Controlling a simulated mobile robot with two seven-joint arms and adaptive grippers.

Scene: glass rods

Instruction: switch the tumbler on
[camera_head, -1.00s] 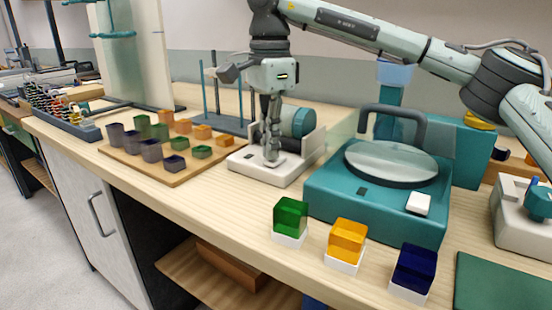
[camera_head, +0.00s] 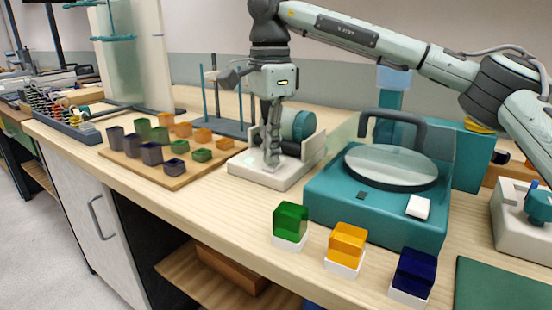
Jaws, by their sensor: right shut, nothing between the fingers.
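The tumbler is a white base (camera_head: 262,177) with a teal drum (camera_head: 304,124) mounted at its back right, in the middle of the head view. My right gripper (camera_head: 273,163) points straight down over the front of the base, with its fingers shut and empty. Its fingertips are at or just above the base's top; I cannot tell whether they touch. A pale green glowing spot (camera_head: 250,160) shows on the base just left of the fingers. The fingers hide any switch beneath them and part of the drum's left side. My left gripper is out of view.
A wooden board (camera_head: 178,178) with several coloured cups lies to the left. A teal machine (camera_head: 322,199) with a round glass plate stands close on the right. Green (camera_head: 291,218), amber (camera_head: 348,240) and blue (camera_head: 415,268) blocks on white bases line the front edge.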

